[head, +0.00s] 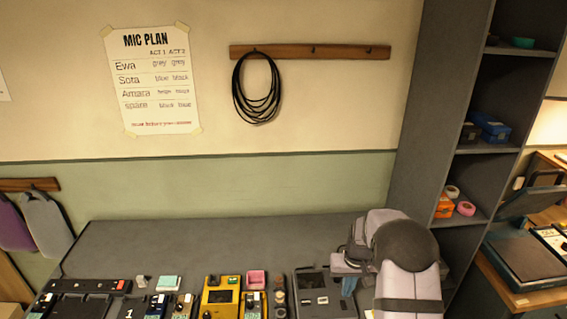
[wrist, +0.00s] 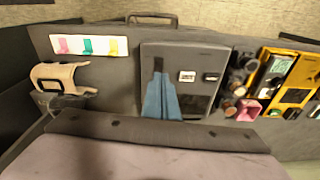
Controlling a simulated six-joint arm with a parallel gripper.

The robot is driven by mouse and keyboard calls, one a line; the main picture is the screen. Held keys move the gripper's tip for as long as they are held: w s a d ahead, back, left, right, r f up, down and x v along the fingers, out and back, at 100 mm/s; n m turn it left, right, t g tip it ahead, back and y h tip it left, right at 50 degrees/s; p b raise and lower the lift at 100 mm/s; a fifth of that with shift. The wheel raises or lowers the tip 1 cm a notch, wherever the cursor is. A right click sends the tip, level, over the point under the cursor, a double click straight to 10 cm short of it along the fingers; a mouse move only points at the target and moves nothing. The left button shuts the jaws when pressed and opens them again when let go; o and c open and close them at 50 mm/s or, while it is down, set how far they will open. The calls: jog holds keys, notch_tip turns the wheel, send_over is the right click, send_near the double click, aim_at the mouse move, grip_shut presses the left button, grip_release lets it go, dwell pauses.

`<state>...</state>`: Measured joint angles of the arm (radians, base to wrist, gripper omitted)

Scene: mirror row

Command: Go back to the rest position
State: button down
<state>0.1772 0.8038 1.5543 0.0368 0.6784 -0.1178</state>
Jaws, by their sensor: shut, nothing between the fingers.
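The grey case also shows in the head view (head: 316,283), close to my gripper. I cannot judge the exact height of the gripper above it.
A yellow unit (head: 220,297) and several small devices stand along the front of the table. A dark shelf (head: 420,120) rises on the right, close to my arm. A cable coil (head: 237,93) hangs on the wall. The back left of the table is clear.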

jog(key=s+a+f+g, duration=0.1)
jog(key=s+a+g, duration=0.1)
jog(key=s, duration=0.7)
jog(key=s+a+f+g, duration=0.1)
jog(key=s+f+g, duration=0.1)
jog(key=s, duration=0.7)
jog(key=s+a+r, duration=0.3)
jog(key=s+r, duration=0.4)
jog(key=s, duration=0.5)
notch_tip(320, 180, up, 6)
jog(key=w+a+n+t, duration=0.1)
jog(key=w+a+t, duration=0.1)
jog(key=shift+w+a+t, duration=0.15)
jog(key=shift+t, duration=0.25)
